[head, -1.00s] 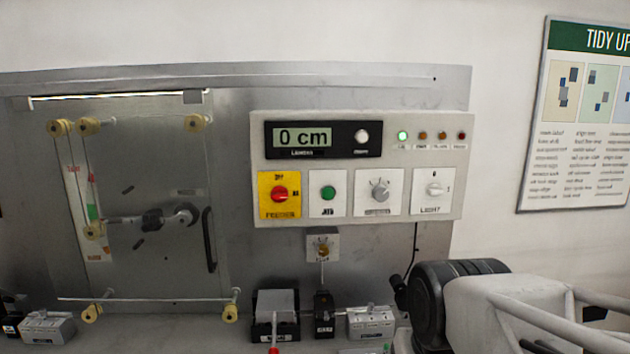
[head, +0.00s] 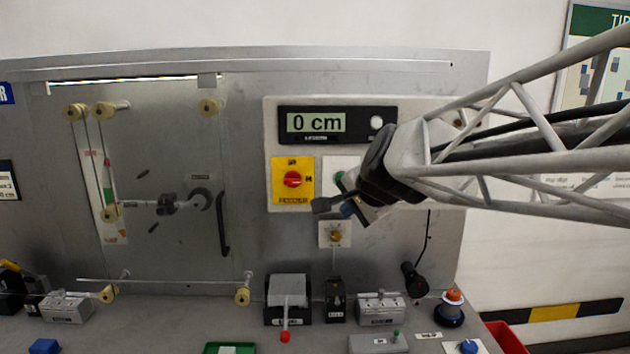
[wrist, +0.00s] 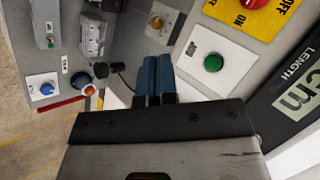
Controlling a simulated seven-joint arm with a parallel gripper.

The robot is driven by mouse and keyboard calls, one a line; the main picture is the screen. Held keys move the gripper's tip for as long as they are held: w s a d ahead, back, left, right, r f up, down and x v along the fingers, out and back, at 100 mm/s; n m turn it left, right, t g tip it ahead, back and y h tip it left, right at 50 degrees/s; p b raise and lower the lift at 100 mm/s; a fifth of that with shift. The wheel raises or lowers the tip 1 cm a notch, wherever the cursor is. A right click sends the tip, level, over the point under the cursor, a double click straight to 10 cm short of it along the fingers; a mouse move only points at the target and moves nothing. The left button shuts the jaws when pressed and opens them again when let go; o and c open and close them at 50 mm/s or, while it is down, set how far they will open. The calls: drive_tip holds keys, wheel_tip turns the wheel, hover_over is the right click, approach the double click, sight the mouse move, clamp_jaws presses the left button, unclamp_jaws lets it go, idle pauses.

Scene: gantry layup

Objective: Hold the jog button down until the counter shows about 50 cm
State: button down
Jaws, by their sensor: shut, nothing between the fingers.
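The counter (head: 315,122) on the grey control panel reads 0 cm; part of its display (wrist: 297,98) shows in the wrist view. The green jog button (head: 339,177) is partly hidden behind my gripper in the head view. In the wrist view the whole green button (wrist: 213,62) shows on its white plate, right of my fingertips. My gripper (head: 348,209) is in front of the panel, near the lower edge of that plate. Its blue fingers (wrist: 155,78) are shut with nothing between them. They appear apart from the button.
A yellow plate with a red rotary switch (head: 292,179) is left of the button. A small brass-coloured knob (head: 335,236) is below. My arm covers the panel's right side. Below, the bench holds a red-tipped lever (head: 285,336), grey boxes and an orange-topped knob (head: 453,296).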

drive_tip(key=shift+w+a+r+m, duration=0.15)
drive_tip(key=shift+w+r+m, duration=0.1)
drive_tip(key=shift+w, duration=0.2)
drive_tip(key=shift+w+a+r+m, duration=0.15)
drive_tip(key=shift+w+r, duration=0.1)
drive_tip(key=shift+w, duration=0.2)
drive_tip(key=shift+w, duration=0.15)
drive_tip(key=w, duration=0.8)
drive_tip(key=shift+w, duration=0.25)
